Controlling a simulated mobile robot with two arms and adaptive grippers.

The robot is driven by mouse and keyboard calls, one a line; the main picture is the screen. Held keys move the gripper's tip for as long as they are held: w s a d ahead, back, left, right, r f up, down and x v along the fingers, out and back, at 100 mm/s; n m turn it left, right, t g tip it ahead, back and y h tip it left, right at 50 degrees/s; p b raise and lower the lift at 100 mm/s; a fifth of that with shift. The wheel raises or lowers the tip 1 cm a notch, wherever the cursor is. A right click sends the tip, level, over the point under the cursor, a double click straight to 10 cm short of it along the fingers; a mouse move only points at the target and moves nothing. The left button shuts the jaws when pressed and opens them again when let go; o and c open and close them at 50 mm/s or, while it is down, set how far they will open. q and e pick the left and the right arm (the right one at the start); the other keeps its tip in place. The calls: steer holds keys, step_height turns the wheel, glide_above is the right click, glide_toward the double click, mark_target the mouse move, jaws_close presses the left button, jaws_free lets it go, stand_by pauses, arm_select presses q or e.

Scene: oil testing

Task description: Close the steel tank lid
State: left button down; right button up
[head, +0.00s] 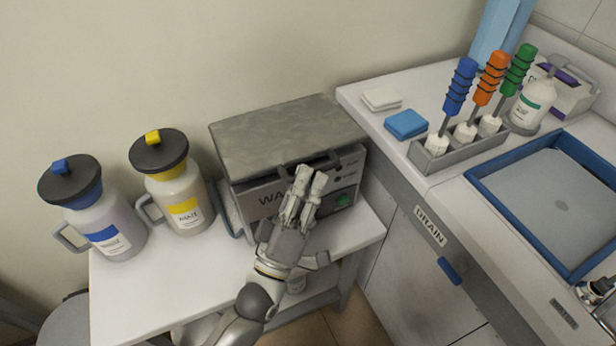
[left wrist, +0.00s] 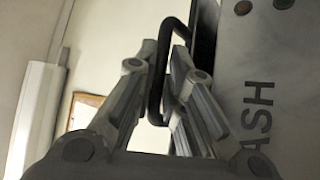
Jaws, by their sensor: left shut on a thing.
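A dark bar handle (head: 326,160) sticks out at the lid's front. My left gripper (head: 310,180) is at the tank's front and shut on the lid handle, which also shows between its fingers in the left wrist view (left wrist: 157,75). Part of the tank front is hidden by the gripper. My right gripper is not in view.
Two jugs, one with a blue label (head: 105,225) and one with a yellow label (head: 180,190), stand left of the tank. The counter at right holds a rack (head: 430,158) with blue, orange and green tools, cloths (head: 406,124), a bottle (head: 533,103) and a blue-rimmed basin (head: 485,190).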

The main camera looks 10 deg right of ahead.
arm_select(q)
steer(key=shift+w+a+f, duration=0.15)
steer(key=shift+w+a, duration=0.05)
steer(key=shift+w, duration=0.05)
steer(key=c, duration=1.8)
jaws_free()
steer(key=shift+w, duration=0.15)
steer(key=shift+o, duration=0.2)
steer(key=shift+w, duration=0.1)
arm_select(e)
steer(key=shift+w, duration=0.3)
arm_select(q)
steer(key=v, duration=1.2)
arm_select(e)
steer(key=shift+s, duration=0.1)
arm_select(q)
steer(key=shift+d, duration=0.1)
